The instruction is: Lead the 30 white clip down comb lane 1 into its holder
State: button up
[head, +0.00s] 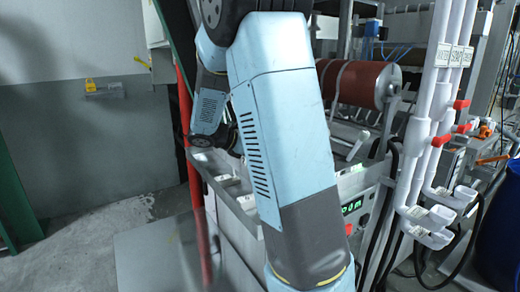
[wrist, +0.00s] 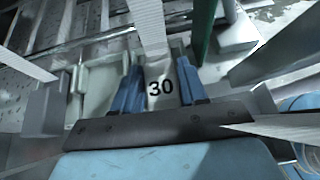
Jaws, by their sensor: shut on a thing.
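In the wrist view my gripper (wrist: 160,82) has its two blue fingers closed on the sides of the white clip (wrist: 161,98), which bears the number 30. A pale webbing strip (wrist: 148,22) runs from the clip toward the top of the picture. A pale tray-like recess (wrist: 98,88) lies just left of the left finger; I cannot tell whether it is a holder. Comb lane 1 cannot be made out for sure. In the head view my own arm covers the middle, and the clip and fingertips are hidden.
In the head view a red-brown roller (head: 362,83) stands behind my arm. White pipes with red valves (head: 441,140) and small cups stand to the right, beside a blue barrel (head: 500,235). A red post (head: 196,200) stands left of the machine. The floor at left is clear.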

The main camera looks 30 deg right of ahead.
jog(key=o, duration=1.2)
jog(key=shift+c, duration=0.2)
jog(key=v, duration=1.4)
jog(key=s+a+m+t+y, duration=0.2)
jog(key=s+m+y, duration=0.4)
jog(key=s+m, duration=0.3)
jog(key=s+a+m+t+y, duration=0.3)
jog(key=s+m+y, duration=0.3)
jog(key=s, duration=1.1)
jog(key=shift+s+a+m+t, duration=0.15)
jog(key=shift+a+m+t, duration=0.25)
jog(key=shift+m, duration=1)
